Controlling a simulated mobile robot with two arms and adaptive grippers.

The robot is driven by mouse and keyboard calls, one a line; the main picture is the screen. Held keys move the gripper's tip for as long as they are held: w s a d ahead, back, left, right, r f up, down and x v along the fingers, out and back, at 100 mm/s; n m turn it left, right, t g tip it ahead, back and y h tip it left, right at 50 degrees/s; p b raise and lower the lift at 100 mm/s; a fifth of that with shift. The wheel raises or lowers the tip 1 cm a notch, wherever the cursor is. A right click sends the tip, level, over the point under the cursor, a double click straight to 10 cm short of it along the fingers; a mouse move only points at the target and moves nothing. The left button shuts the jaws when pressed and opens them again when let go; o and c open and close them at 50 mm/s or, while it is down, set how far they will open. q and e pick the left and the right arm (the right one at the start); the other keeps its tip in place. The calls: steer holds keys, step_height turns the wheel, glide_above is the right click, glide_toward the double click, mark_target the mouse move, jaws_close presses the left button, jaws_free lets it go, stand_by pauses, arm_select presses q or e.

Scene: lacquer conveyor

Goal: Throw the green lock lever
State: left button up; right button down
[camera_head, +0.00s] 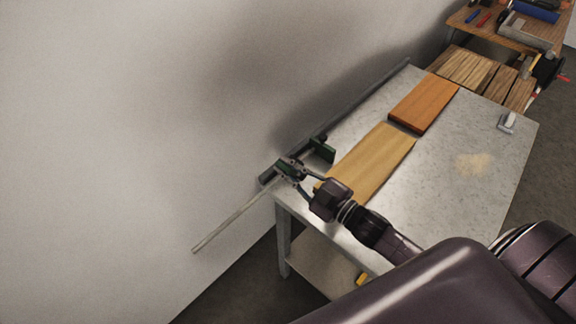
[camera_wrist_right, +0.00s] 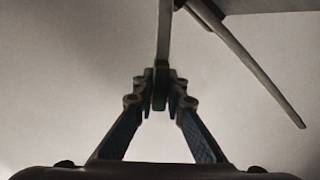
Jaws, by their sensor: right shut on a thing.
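My right gripper (camera_head: 288,169) is at the near left corner of the grey worktable, by the end of the dark rail. In the right wrist view its fingers (camera_wrist_right: 160,95) are closed around a narrow, dark green lever (camera_wrist_right: 161,76), which stands upright between the tips. The fingers mostly hide the lever in the head view. My left gripper is not in view.
A yellowish board (camera_head: 370,160) and an orange-brown board (camera_head: 423,102) lie on the worktable (camera_head: 440,190) near the rail (camera_head: 360,102). A pale rod (camera_head: 232,225) sticks out past the table's left end. A small clamp-like object (camera_head: 507,122) stands at the right edge.

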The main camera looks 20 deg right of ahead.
steer(key=c, duration=2)
jaws_free()
steer(key=shift+a, duration=0.1)
steer(key=shift+o, duration=0.2)
steer(key=v, duration=1.2)
steer(key=shift+f, duration=0.15)
